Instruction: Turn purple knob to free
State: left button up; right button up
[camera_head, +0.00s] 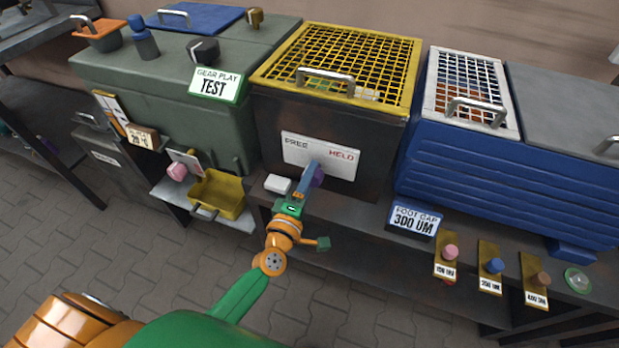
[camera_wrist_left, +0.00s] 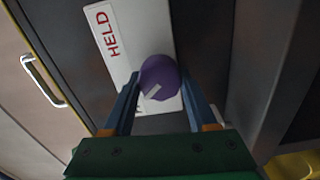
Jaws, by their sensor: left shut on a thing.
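A purple knob (camera_head: 318,178) sits on the front of the dark box with the yellow grid lid, at the lower edge of a white plate (camera_head: 300,150) lettered FREE at left and HELD at right. My left gripper (camera_head: 312,170) is shut on the knob, its blue fingers on either side. In the left wrist view the knob (camera_wrist_left: 162,78) is between the fingertips (camera_wrist_left: 160,82), with a pale pointer mark on its face toward the lower left. HELD on the plate (camera_wrist_left: 112,35) is readable there; FREE is mostly hidden. My right gripper is not in view.
A green machine (camera_head: 200,120) with a TEST sign stands left, a blue box (camera_head: 500,170) right. A yellow tray (camera_head: 218,194) and a small white block (camera_head: 277,184) lie near the gripper. Several small knobs on brass plates line the right ledge.

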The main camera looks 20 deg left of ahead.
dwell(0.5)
pick_arm(q)
jog(key=o, duration=1.4)
jog(key=shift+c, duration=0.2)
jog(key=s, duration=0.7)
jog(key=shift+a, duration=0.1)
